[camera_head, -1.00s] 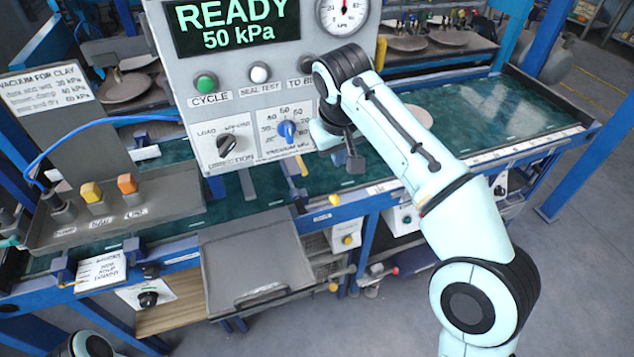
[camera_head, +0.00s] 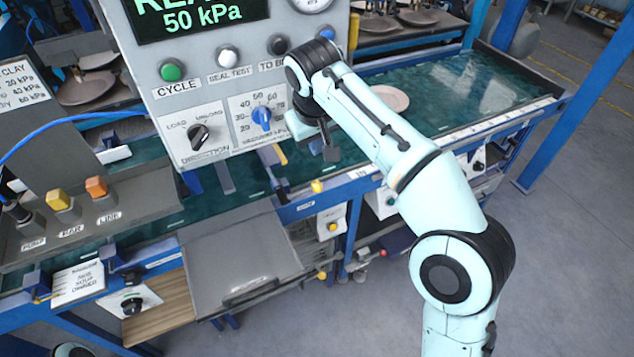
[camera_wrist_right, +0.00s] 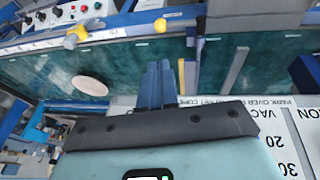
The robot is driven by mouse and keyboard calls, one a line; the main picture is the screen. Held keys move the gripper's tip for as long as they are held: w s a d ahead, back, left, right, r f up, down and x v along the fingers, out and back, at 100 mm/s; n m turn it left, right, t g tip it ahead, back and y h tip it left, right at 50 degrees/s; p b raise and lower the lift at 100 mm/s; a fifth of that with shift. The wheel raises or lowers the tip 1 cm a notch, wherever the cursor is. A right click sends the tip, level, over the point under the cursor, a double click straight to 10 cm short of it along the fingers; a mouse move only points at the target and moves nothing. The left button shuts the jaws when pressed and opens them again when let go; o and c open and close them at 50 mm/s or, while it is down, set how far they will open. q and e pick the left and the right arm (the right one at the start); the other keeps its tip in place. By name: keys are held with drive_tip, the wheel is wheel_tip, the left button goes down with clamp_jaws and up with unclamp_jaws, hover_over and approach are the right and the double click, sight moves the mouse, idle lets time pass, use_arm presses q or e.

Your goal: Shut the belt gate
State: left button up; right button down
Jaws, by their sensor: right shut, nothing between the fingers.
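A yellow knob (camera_head: 317,187) sits on the blue front rail of the green belt (camera_head: 408,72). It appears to be the belt gate's handle, but I cannot clearly make out the gate or its position. My right gripper (camera_head: 331,154) is shut and empty, pointing down above the belt, just right of the control panel (camera_head: 212,75). It looks apart from the knob, which lies slightly below it in the head view. My left gripper is out of view.
A pale round plate (camera_head: 390,98) lies on the belt behind my right arm. A grey tray (camera_head: 245,262) juts from the bench front. A switch box (camera_head: 60,215) with orange and yellow switches stands at left. Open floor (camera_head: 560,270) lies at right.

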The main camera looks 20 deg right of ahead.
sight(320, 187)
use_arm(q)
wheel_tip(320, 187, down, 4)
drive_tip(key=b, duration=0.3)
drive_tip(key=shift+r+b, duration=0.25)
drive_tip(key=shift+b, duration=0.05)
use_arm(e)
drive_tip(key=x, duration=1.9)
